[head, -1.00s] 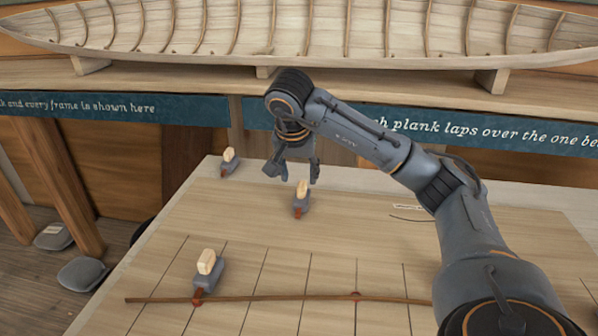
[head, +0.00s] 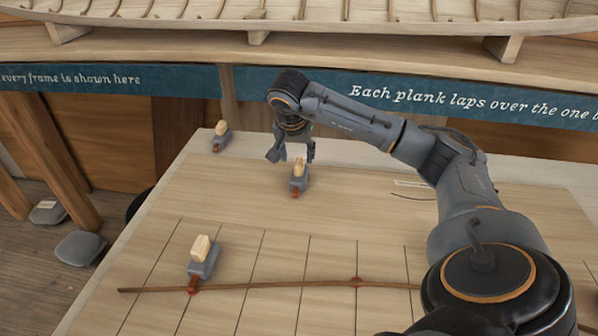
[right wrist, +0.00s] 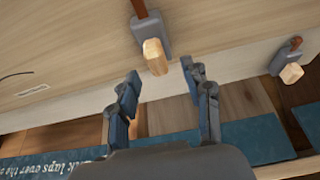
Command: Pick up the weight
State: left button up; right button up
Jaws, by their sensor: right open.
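Three grey weights with pale wooden knobs and red-brown tips show in the head view. One weight (head: 299,187) is at the middle of the board, one (head: 220,142) at the back left, and one (head: 201,270) at the front left by a thin brown batten (head: 250,286). My right gripper (head: 291,156) is open and empty, right by the middle weight's knob. In the right wrist view, that weight (right wrist: 149,33) points its knob toward the gap between the open fingers (right wrist: 160,79). Another weight (right wrist: 288,57) is off to the right. My left gripper is out of view.
The pale board (head: 250,210) has dark ruled lines at its front. A small label (head: 412,184) and a thin dark curve lie right of the middle weight. Behind stand a blue lettered strip (head: 460,98) and a wooden hull (head: 300,30). Grey pads (head: 80,248) lie on the floor at left.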

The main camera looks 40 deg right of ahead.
aim_at(299, 162)
jog(key=shift+d+f+p, duration=0.2)
jog(key=shift+f+p, duration=0.1)
jog(key=shift+f, duration=0.1)
jog(key=p+x, duration=0.1)
jog(key=x, duration=0.2)
jog(key=shift+s+d+f, duration=0.1)
jog(key=shift+f, duration=0.1)
jog(key=shift+d+f, duration=0.1)
jog(key=shift+f, duration=0.2)
jog(key=shift+r, duration=0.1)
grip_shut()
jog(key=shift+r, duration=0.1)
